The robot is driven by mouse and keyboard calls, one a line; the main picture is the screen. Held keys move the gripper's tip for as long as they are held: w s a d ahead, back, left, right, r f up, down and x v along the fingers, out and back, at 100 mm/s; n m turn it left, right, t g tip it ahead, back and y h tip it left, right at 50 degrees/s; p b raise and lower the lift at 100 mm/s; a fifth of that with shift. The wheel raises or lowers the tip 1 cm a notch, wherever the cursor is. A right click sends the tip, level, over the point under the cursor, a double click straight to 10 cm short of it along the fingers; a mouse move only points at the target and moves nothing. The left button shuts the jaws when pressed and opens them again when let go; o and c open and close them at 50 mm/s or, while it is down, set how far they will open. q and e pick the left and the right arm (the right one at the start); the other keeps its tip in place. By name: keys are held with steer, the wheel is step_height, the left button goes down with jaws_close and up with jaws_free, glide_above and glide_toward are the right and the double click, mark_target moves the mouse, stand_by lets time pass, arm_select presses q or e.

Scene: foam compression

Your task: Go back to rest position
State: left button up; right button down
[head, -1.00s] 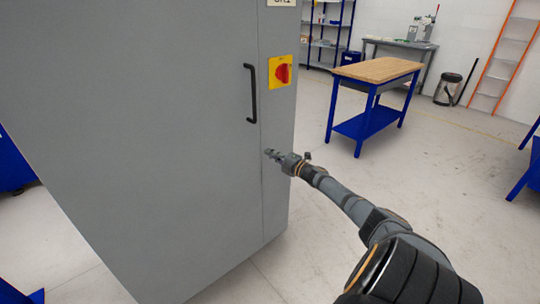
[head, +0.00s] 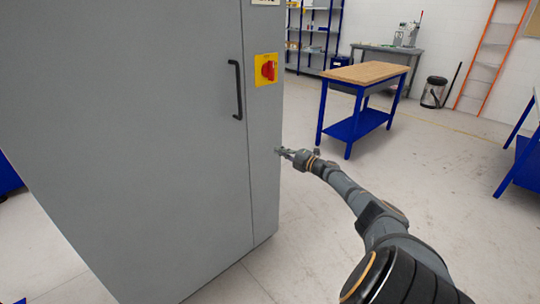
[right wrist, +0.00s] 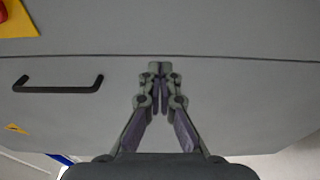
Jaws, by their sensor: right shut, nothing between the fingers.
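A tall grey cabinet (head: 120,150) with a closed door fills the left of the head view. It has a black vertical handle (head: 236,90) and a red rotary switch (head: 268,70) on a yellow plate. My right gripper (head: 280,151) is at the cabinet's right edge in the picture, below the handle and switch. In the right wrist view its fingers (right wrist: 160,72) are together and empty, with the cabinet front behind them. The handle (right wrist: 58,84) shows to their left, apart from them. My left gripper is out of view.
A wood-topped blue table (head: 366,73) stands on the open floor at right. Behind it are a grey workbench (head: 385,50), a blue shelf (head: 314,40), a bin (head: 433,92) and an orange ladder (head: 492,55). The floor around my right arm is clear.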

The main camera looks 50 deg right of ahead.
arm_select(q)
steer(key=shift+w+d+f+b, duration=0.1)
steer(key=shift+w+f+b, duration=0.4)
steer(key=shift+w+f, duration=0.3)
arm_select(e)
steer(key=shift+s+d+r, duration=0.25)
steer(key=shift+s+d, duration=0.55)
steer(key=shift+d, duration=0.3)
